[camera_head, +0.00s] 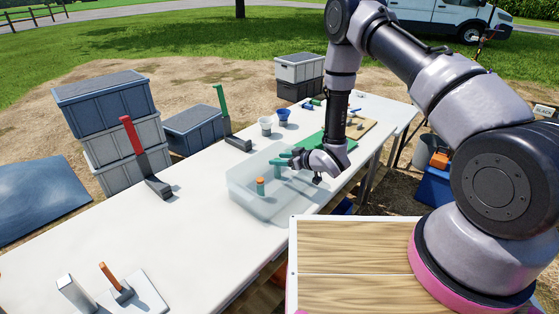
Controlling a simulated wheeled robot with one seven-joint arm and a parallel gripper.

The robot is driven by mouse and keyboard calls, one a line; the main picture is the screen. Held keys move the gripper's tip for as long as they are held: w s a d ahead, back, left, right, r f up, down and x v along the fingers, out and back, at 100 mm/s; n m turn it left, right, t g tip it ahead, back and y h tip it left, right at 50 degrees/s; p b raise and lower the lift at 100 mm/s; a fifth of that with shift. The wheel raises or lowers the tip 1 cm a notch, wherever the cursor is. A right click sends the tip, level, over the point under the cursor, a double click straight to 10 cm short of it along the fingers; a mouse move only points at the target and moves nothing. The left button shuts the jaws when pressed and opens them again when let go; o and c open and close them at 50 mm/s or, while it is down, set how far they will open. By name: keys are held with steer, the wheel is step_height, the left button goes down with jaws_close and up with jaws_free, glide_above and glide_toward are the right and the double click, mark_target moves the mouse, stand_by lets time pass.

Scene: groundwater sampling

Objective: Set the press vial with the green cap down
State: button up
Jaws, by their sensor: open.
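My gripper (288,158) is at the end of my arm, at the far right part of a translucent tub (246,206) on the white table. It is open. A small teal-green shape (278,171) shows at the fingertips, over or in the tub. It may be the green-capped press vial, but it is too small and too close to the fingers to tell cap from finger, or whether it touches them. A vial with an orange cap (260,187) stands upright in the tub, nearer the camera.
A red-handled stand (131,137) and a green-handled stand (220,101) are on the table's left side. White (265,126) and blue (283,117) cups stand behind the tub. A green mat (311,141) lies behind my gripper. The table's near middle is clear.

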steer(key=v, duration=1.1)
steer(key=w+d+r+m+t+h, duration=0.1)
steer(key=w+d+r+h, duration=0.1)
steer(key=w+d+r, duration=0.3)
steer(key=w+d+r+m+h, duration=0.2)
steer(key=w+d+r, duration=0.1)
steer(key=r, duration=0.4)
steer(key=s+d+r+m+h, duration=0.1)
steer(key=d+r+m+h, duration=0.1)
steer(key=d+r, duration=0.35)
steer(key=d+r+m+h, duration=0.2)
steer(key=d+r, duration=0.1)
steer(key=r, duration=0.6)
steer(key=s+d+r+m+h, duration=0.2)
steer(key=s+d+r+m, duration=0.25)
steer(key=s+r, duration=0.7)
steer(key=s+r+m+g+y, duration=0.1)
steer(key=s+r, duration=0.2)
steer(key=s, duration=0.5)
steer(key=s+r+m+g, duration=0.1)
steer(key=s+r+m, duration=0.1)
steer(key=s, duration=0.6)
steer(key=shift+s+a+r+y, duration=0.3)
steer(key=shift+a+r+y, duration=0.15)
steer(key=shift+r, duration=0.35)
